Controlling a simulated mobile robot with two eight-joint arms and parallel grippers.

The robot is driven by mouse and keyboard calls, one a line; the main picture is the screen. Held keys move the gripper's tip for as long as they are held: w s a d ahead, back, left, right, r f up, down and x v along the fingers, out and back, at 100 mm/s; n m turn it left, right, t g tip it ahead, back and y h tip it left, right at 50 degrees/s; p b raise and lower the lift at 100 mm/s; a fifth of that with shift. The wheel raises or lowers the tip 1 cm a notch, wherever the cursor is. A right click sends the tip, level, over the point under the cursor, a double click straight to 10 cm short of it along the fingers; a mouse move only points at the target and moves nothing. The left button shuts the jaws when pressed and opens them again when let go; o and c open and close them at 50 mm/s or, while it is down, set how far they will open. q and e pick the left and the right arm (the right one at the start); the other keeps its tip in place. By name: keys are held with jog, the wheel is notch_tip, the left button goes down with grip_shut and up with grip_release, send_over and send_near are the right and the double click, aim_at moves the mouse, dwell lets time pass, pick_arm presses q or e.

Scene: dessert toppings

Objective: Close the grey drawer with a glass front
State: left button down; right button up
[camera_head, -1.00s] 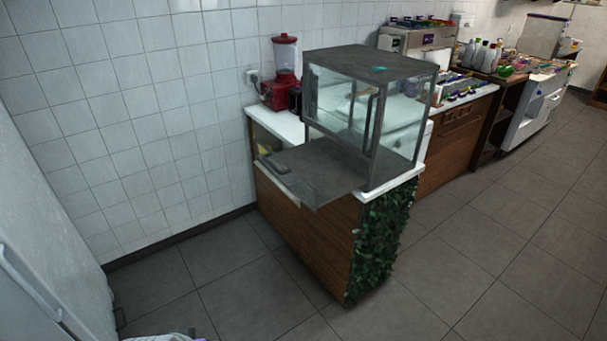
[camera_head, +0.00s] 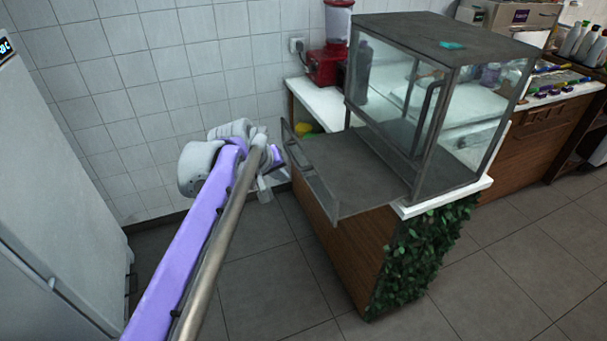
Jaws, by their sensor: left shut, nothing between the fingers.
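The grey drawer (camera_head: 350,165) is pulled out toward the left from the grey glass-walled display case (camera_head: 440,110). Its flat grey base juts past the counter edge. Its upright glass front panel (camera_head: 310,175) stands at the outer left end, with a dark handle on it. My left arm, purple with a metal rod, reaches in from the bottom. My left gripper (camera_head: 272,172) is just left of the drawer front, shut and empty. It is partly hidden by the arm, so I cannot tell whether it touches the front. My right gripper is not in view.
The wooden counter (camera_head: 335,245) has a white top and a leafy end panel (camera_head: 425,250). A white appliance (camera_head: 50,190) is at the left. The tiled floor between it and the counter is clear.

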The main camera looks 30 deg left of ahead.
aim_at(313, 184)
pick_arm(q)
jog(key=shift+w+d+f+b, duration=0.2)
jog(key=shift+w+d+f, duration=0.25)
jog(key=shift+w+f, duration=0.8)
jog(key=shift+w+d+f+b, duration=0.2)
jog(key=shift+w+d+f, duration=0.3)
jog(key=shift+w+f, duration=0.8)
jog(key=shift+w+d+f+b, duration=0.2)
jog(key=shift+w+d+f, duration=0.25)
jog(key=shift+w+f, duration=0.8)
jog(key=shift+w+r, duration=0.3)
